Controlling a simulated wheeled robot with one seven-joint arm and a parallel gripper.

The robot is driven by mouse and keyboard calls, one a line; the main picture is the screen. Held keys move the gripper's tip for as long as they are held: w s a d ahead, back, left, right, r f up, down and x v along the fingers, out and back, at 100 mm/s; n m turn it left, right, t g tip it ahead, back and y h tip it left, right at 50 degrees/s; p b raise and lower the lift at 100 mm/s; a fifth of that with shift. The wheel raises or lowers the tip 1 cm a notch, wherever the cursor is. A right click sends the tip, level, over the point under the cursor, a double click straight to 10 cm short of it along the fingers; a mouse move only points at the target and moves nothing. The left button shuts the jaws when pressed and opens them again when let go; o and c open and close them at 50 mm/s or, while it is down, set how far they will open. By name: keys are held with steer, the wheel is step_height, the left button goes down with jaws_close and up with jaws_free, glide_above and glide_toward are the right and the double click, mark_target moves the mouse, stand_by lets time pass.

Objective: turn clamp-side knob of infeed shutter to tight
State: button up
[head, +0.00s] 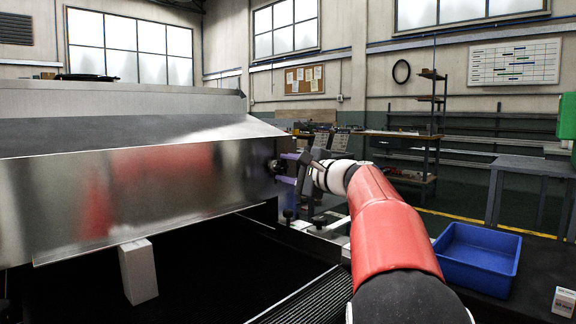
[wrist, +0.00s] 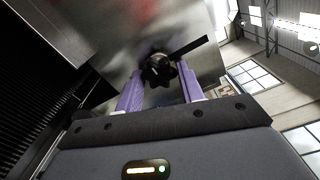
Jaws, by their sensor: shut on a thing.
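The infeed shutter (head: 130,190) is a wide, shiny metal panel at the left in the head view, and it also fills the upper middle of the wrist view. A dark lobed knob (wrist: 157,72) sits on it in the wrist view, with a black bar beside it pointing up and right. My gripper (wrist: 160,88) has two purple fingers, one on each side of the knob, and is shut on it. In the head view my gripper (head: 291,168) reaches the right end of the shutter, and the knob is partly hidden there. I cannot read any tight marking.
A white block (head: 139,272) stands under the shutter on the dark belt. A blue bin (head: 478,258) is at the right, with a small white box (head: 563,302) near it. A grey table (head: 530,168) and a wooden workbench (head: 390,136) stand behind.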

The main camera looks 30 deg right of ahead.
steer(key=shift+f+m, duration=0.1)
steer(key=shift+m, duration=0.2)
steer(key=o, duration=1)
steer(key=b+v, duration=0.1)
steer(key=v, duration=0.6)
steer(key=shift+s+d, duration=0.1)
steer(key=shift+s, duration=0.25)
